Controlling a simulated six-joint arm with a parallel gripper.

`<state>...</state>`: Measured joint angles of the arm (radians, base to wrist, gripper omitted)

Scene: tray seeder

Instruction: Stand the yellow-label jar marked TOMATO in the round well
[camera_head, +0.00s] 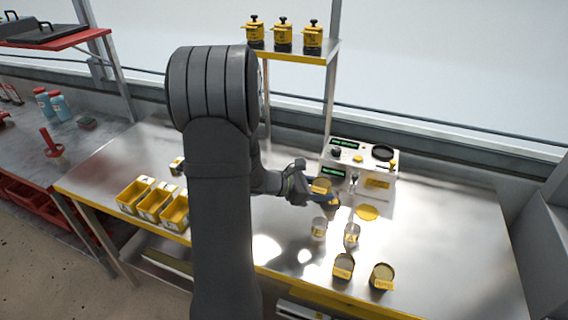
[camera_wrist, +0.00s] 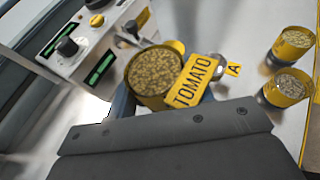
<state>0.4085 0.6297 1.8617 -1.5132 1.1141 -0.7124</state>
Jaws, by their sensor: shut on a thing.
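My gripper (camera_head: 324,199) is shut on the yellow-label jar (camera_head: 321,186), in front of the seeder machine's left part. In the wrist view the jar (camera_wrist: 156,73) is open at the top and full of small tan grains. Its yellow label (camera_wrist: 194,80) reads TOMATO. The jar looks tilted in that view because the camera is turned. The jar's base is hidden, so I cannot tell whether it touches the bench. A dark round feature (camera_head: 383,152) sits on top of the machine at the right; I cannot tell whether it is the round well.
The machine (camera_head: 340,153) has knobs and green displays. A yellow disc (camera_head: 367,212) lies right of my gripper. Two clear containers (camera_head: 319,229) (camera_head: 352,233) and two yellow-labelled jars (camera_head: 343,266) (camera_head: 382,276) stand in front. Yellow bins (camera_head: 153,203) are at left. The bench's right side is clear.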

